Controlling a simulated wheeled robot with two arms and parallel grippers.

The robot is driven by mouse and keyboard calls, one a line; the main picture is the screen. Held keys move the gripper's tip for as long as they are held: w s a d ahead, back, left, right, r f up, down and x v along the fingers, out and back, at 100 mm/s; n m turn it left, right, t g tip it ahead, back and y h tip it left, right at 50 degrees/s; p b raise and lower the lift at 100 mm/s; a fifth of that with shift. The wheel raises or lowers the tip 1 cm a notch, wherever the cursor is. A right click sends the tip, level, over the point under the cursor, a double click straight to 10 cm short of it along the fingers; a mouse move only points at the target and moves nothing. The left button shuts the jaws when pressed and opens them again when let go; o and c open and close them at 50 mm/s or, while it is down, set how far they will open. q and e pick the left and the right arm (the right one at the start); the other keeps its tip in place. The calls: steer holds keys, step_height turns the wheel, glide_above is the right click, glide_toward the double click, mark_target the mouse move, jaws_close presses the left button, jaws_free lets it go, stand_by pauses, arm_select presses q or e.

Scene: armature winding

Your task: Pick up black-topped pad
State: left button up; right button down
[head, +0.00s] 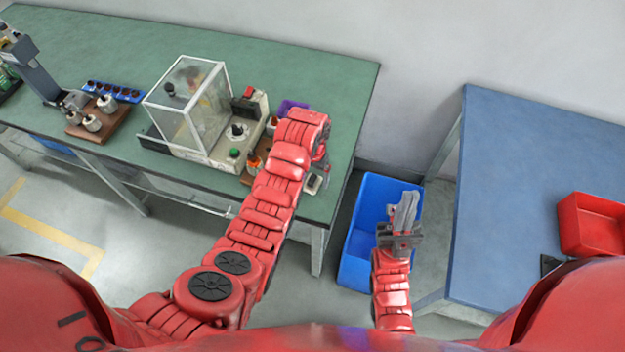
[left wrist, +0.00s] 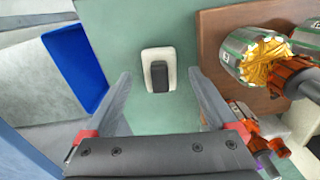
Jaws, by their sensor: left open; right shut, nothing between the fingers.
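The black-topped pad (left wrist: 158,78) has a cream base and lies on the green table. In the left wrist view it sits between the two open fingers of my left gripper (left wrist: 161,73), toward the fingertips. In the head view the pad (head: 313,184) is near the table's right front edge, just below my left gripper (head: 322,163), which is partly hidden by its own arm. I cannot tell the exact gap between fingers and pad. My right gripper (head: 406,205) is shut and empty, over the blue bin.
A wooden board (left wrist: 220,35) with wound armatures (left wrist: 258,60) lies close to the right of the pad. A machine with a clear guard (head: 190,105) stands left of my arm. A blue bin (head: 366,215) stands on the floor; a blue table (head: 530,170) holds a red bin (head: 592,225).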

arm_select(q)
steer(key=shift+w+f, duration=0.1)
steer(key=shift+f, duration=0.8)
steer(key=c, duration=1.4)
steer(key=shift+r, duration=0.15)
steer(key=shift+c, duration=0.2)
steer(key=shift+w+r+b, duration=0.1)
steer(key=shift+r+b, duration=0.3)
steer(key=shift+r, duration=0.05)
step_height(320, 180, up, 2)
steer(key=shift+r+b, duration=0.2)
steer(key=shift+b, duration=0.45)
steer(key=s+a+p, duration=0.1)
steer(key=p, duration=0.1)
steer(key=s+a+r+p, duration=0.1)
steer(key=s, duration=0.1)
steer(key=s+a+p, duration=0.1)
steer(key=s+p, duration=0.1)
steer(key=shift+s+a+r+p, duration=0.1)
steer(key=shift+a+r+p, duration=0.2)
steer(key=shift+a+p, duration=0.1)
steer(key=s+a+p, duration=0.3)
steer(key=s+a, duration=0.3)
steer(key=s, duration=0.1)
steer(key=shift+s+p, duration=0.35)
steer(key=shift+s, duration=0.05)
